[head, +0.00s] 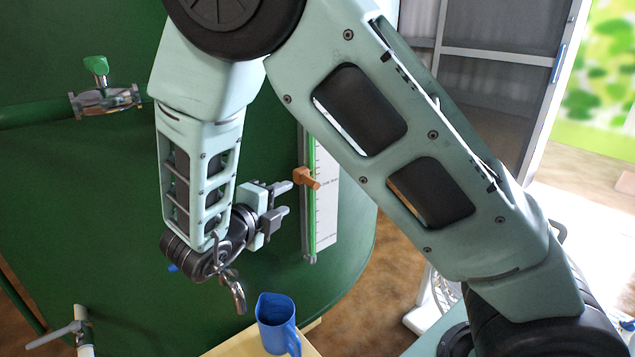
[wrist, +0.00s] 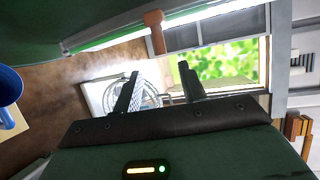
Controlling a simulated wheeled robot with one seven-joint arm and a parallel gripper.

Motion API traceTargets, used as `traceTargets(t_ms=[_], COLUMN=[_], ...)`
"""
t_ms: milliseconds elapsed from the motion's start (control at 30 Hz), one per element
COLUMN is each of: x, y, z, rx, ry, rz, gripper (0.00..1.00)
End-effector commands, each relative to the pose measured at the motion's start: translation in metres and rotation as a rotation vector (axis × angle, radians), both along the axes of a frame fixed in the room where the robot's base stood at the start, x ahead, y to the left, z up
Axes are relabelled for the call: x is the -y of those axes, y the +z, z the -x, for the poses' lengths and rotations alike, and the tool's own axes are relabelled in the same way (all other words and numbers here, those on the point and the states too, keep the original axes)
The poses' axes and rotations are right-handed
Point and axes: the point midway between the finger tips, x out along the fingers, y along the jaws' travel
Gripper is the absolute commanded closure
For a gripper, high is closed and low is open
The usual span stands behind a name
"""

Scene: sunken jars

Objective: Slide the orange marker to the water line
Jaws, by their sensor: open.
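The orange marker (head: 307,178) sits on the upright gauge at the side of the green tank, in front of a white scale board (head: 325,205) with black marks. A bright green upright tube (head: 311,225) runs beside the board; I cannot make out a clear water line in it. My gripper (head: 284,200) is open and empty, a little left of the marker and slightly lower, its fingers pointing toward the gauge. In the wrist view the marker (wrist: 154,30) shows beyond the two spread fingers (wrist: 158,70), apart from them.
The green tank (head: 60,190) fills the left and back. A metal tap (head: 232,285) hangs below my wrist, above a blue jug (head: 277,323) on a pale yellow stand (head: 240,342). A green-handled valve (head: 97,68) is at upper left.

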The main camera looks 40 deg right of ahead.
Motion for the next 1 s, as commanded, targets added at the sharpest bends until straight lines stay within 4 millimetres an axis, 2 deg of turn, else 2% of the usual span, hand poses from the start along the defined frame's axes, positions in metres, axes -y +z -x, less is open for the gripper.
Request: traceTargets(t_ms=[400, 600, 800, 1000], x=[0.08, 0.111, 0.129, 0.132], y=[-0.016, -0.023, -0.027, -0.027], z=[-0.036, -0.05, -0.059, -0.061], rx=[-0.004, -0.003, -0.004, -0.003], ry=[-0.002, -0.001, 0.002, 0.003], rz=[0.002, 0.0, 0.0, -0.001], gripper=[0.59, 0.59, 0.59, 0.59])
